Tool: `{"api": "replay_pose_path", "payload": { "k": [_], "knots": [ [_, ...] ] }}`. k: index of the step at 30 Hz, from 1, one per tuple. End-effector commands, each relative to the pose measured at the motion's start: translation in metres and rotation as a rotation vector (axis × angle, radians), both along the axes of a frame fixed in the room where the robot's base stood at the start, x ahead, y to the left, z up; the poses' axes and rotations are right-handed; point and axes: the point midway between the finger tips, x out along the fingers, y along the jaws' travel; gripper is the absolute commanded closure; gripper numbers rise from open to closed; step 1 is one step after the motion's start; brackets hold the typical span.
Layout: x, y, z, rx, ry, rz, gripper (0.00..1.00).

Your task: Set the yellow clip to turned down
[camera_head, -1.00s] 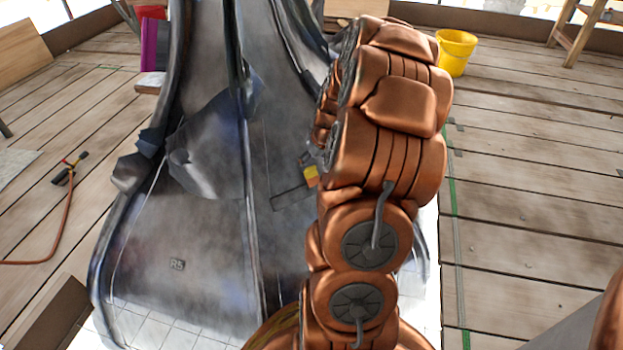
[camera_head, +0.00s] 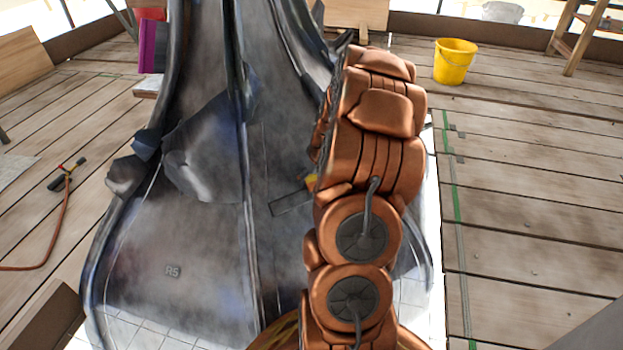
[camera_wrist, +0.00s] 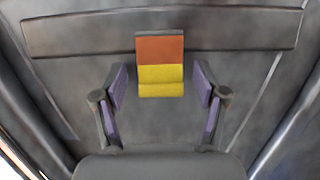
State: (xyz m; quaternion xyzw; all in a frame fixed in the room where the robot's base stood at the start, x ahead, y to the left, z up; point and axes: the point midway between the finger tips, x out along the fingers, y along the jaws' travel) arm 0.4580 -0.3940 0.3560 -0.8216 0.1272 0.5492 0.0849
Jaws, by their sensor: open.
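The yellow clip (camera_wrist: 160,80) shows in the wrist view as a small strip, orange above and yellow below, on a dark metal strap (camera_wrist: 80,36). A faint crease crosses its yellow part near the lower end. In the head view only a sliver of the clip (camera_head: 311,181) shows beside my copper arm. My gripper (camera_wrist: 164,88) is open in the wrist view, with one purple-padded finger on each side of the clip's yellow part. Gaps show between both fingers and the clip. I cannot tell the depth between them. My arm hides the gripper in the head view.
The grey metal spire (camera_head: 205,245) fills the middle, with torn, bent sheet on its left side. A yellow bucket (camera_head: 455,64) stands on the planks at the back right. A torch with an orange hose (camera_head: 66,178) lies at the left. The planks at the right are mostly clear.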

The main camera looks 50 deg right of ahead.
Motion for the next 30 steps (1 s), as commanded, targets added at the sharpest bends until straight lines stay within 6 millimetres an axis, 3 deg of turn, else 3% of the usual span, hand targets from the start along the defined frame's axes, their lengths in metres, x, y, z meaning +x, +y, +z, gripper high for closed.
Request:
{"api": "replay_pose_path", "payload": {
  "k": [3,20,30],
  "knots": [
    [-0.0001,0.0,0.0007,0.0,0.0,0.0,0.29],
    [-0.0003,-0.0004,0.001,-0.001,0.0,0.0,0.88],
    [0.0004,-0.0017,0.0029,0.015,0.042,-0.001,0.88]
  ]
}}
